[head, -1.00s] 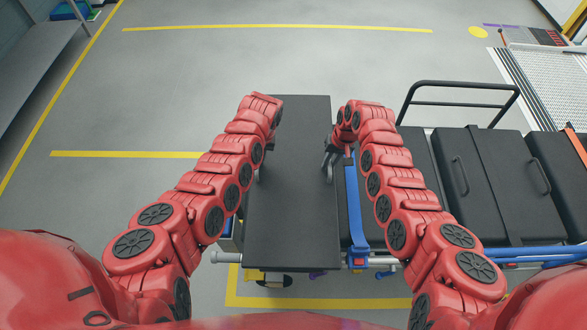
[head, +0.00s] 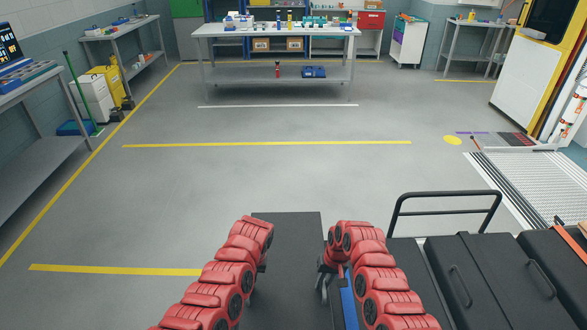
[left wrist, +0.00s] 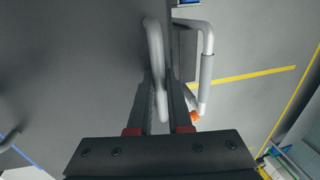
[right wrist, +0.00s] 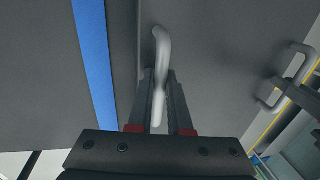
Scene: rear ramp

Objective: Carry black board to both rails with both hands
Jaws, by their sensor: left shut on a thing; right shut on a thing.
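The black board (head: 286,232) lies flat between my two arms in the head view, its near part cut off by the bottom edge. My left gripper (left wrist: 160,108) is shut on a grey bar handle (left wrist: 154,45) at one side of the board (left wrist: 70,65). My right gripper (head: 322,284) is shut on the grey handle (right wrist: 160,50) at the opposite side; the board also shows in the right wrist view (right wrist: 215,50). The rails cannot be made out in the head view. A bent grey bar (left wrist: 207,75) with an orange end shows beside the board in the left wrist view; I cannot tell whether it is a rail.
Black cases (head: 487,275) and a dark tube frame (head: 445,210) stand right of my right arm. A blue strap (head: 348,298) runs close beside the right gripper. Open grey floor (head: 270,175) with yellow lines lies ahead, up to a workbench (head: 280,32).

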